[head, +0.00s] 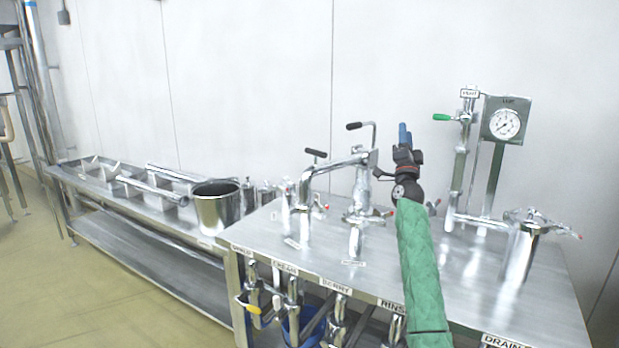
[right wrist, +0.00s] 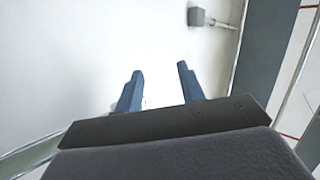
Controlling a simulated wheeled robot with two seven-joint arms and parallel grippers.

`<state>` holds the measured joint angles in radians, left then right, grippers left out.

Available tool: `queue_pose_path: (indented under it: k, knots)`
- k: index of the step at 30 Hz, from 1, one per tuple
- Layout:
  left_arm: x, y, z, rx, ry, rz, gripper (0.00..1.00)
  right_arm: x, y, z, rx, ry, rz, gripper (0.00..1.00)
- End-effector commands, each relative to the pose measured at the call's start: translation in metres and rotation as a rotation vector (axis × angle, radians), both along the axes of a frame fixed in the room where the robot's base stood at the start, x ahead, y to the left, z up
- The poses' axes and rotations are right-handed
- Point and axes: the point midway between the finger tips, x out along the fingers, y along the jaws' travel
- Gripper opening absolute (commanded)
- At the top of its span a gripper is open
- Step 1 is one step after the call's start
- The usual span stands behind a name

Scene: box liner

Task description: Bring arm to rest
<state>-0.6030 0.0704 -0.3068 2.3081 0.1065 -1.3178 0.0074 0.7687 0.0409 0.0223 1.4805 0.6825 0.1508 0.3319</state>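My right arm, in a green quilted sleeve (head: 418,270), reaches up over the steel table in the head view. My right gripper (head: 404,134) is raised above the table's back part, pointing up, with blue fingers in front of the white wall. In the right wrist view its two blue fingers (right wrist: 158,92) are spread apart with nothing between them. My left gripper is in neither view.
The steel table (head: 480,285) carries pipes with black-handled valves (head: 316,153), a pressure gauge (head: 504,124) and a green-handled valve (head: 443,117). Floor is clear at front left.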

Motion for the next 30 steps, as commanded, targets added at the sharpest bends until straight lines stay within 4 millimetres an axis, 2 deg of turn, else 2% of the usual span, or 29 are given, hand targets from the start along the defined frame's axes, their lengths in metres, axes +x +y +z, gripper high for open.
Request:
queue_pose_path:
  k: [3, 8, 14, 17, 20, 24, 30]
  knots:
    - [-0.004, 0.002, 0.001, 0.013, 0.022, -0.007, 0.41, 0.004, 0.022, 0.001, -0.138, 0.118, 0.026, 0.39]
    - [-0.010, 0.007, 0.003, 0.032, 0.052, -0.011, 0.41, -0.003, 0.054, 0.005, -0.340, 0.261, 0.050, 0.39]
    - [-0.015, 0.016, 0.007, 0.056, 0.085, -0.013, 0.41, -0.032, 0.089, 0.009, -0.592, 0.423, 0.054, 0.39]
    - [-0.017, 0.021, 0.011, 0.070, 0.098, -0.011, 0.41, -0.052, 0.104, -0.005, -0.714, 0.519, 0.054, 0.39]
    - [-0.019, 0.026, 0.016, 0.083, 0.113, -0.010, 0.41, -0.077, 0.114, -0.034, -0.830, 0.631, 0.054, 0.39]
    - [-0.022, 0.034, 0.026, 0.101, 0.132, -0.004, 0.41, -0.123, 0.125, -0.096, -0.981, 0.811, 0.066, 0.39]
    - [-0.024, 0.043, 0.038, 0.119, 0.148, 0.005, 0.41, -0.188, 0.131, -0.179, -1.111, 1.021, 0.100, 0.39]
